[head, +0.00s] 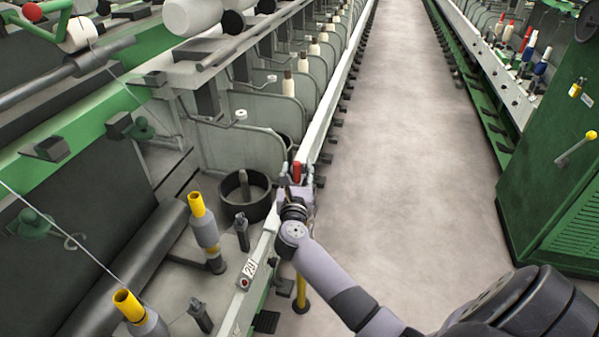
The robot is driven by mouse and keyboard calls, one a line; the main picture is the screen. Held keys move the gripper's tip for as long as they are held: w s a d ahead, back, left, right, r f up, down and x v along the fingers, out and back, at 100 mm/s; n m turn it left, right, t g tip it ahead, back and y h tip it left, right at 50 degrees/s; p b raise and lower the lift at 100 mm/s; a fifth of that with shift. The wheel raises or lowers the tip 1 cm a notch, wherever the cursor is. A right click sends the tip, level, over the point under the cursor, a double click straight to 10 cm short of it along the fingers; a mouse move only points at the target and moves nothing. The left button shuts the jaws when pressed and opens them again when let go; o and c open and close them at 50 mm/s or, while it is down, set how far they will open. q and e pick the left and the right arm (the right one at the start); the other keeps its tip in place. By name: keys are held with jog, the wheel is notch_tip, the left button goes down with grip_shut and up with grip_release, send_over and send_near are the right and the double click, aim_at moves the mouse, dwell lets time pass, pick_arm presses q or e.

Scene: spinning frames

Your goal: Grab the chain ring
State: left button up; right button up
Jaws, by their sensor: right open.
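My right gripper (297,173) is at the rail along the front of the left machine, near the middle of the head view. It is open, with its small fingers on either side of a red upright piece (296,171); I cannot tell whether they touch it. I cannot make out a chain ring for certain; the gripper and wrist hide part of the rail there. A black round pot (229,206) stands just left of the gripper with a spindle in it. My left gripper is not in view.
Yellow-topped spindles (205,235) stand at the lower left beside a number plate (247,271). A row of grey dividers and bobbins (289,84) runs away along the machine. The aisle floor (415,130) is clear. A green cabinet (555,165) stands at the right.

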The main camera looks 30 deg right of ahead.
jog(key=shift+c, duration=0.5)
grip_shut()
